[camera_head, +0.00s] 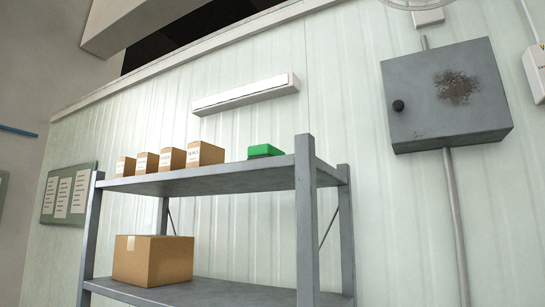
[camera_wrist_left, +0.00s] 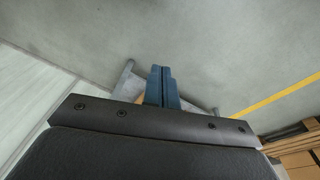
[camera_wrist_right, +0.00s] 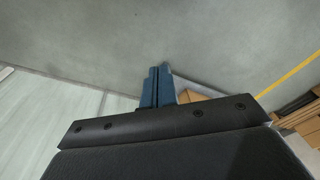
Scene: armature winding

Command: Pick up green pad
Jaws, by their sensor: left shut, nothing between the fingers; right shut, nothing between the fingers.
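The green pad (camera_head: 265,151) lies on the top shelf of a grey metal rack (camera_head: 230,180), near the shelf's right end. Neither gripper shows in the head view. My left gripper (camera_wrist_left: 163,70) shows in the left wrist view with its blue fingers together and nothing between them. My right gripper (camera_wrist_right: 158,70) shows in the right wrist view, its blue fingers also together and empty. The green pad shows in neither wrist view, so both grippers appear apart from it.
Several small cardboard boxes (camera_head: 205,154) stand in a row left of the pad. A larger carton (camera_head: 153,260) sits on the lower shelf. The rack's right front post (camera_head: 306,220) rises beside the pad. A grey electrical box (camera_head: 445,97) hangs on the wall at right.

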